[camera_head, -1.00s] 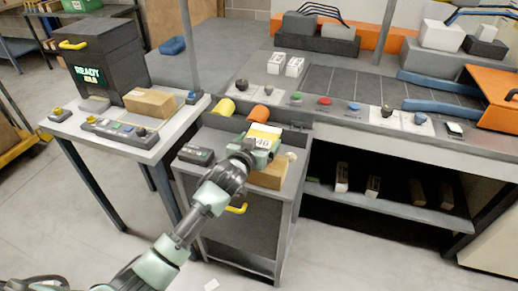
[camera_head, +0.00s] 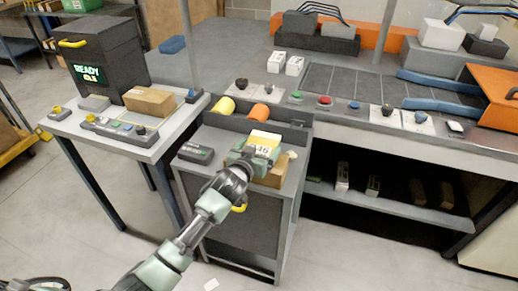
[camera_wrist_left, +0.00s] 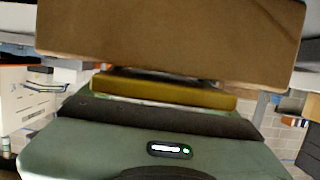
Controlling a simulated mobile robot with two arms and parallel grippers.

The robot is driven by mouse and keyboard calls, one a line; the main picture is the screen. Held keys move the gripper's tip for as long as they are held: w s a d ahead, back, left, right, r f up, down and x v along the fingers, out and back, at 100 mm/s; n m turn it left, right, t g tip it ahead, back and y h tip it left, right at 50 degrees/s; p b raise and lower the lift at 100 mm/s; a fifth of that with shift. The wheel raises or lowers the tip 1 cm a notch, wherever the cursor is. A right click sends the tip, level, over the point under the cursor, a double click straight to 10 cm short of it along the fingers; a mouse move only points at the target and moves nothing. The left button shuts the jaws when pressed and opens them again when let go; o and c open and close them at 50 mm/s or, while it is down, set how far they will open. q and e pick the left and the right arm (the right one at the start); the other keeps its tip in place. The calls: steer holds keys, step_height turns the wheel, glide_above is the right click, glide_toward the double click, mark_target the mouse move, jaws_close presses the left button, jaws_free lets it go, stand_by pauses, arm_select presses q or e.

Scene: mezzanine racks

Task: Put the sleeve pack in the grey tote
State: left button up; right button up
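My left gripper (camera_head: 256,158) is over the top of the small grey cart, pointing away from me. A yellow-and-white piece (camera_head: 264,143) with a number on it shows right at its far end; a yellow strip (camera_wrist_left: 175,91) also shows beyond the green hand in the left wrist view. A brown cardboard box (camera_head: 275,176) is beside and below the hand, and it fills the top of the left wrist view (camera_wrist_left: 170,40). The fingertips are hidden, so I cannot tell what they hold. Which item is the sleeve pack is unclear, and I cannot pick out the grey tote with certainty. My right gripper is not in view.
The grey cart (camera_head: 236,232) also bears a dark control box (camera_head: 196,153) and yellow and orange cylinders at its back edge. A side table at left holds a brown box (camera_head: 149,101) and a black machine (camera_head: 100,62). A long bench with buttons stands behind right.

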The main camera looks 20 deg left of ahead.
arm_select(q)
steer(key=shift+o, duration=0.4)
steer(key=shift+s+f, duration=0.15)
steer(key=shift+f, duration=0.35)
steer(key=shift+r, duration=0.1)
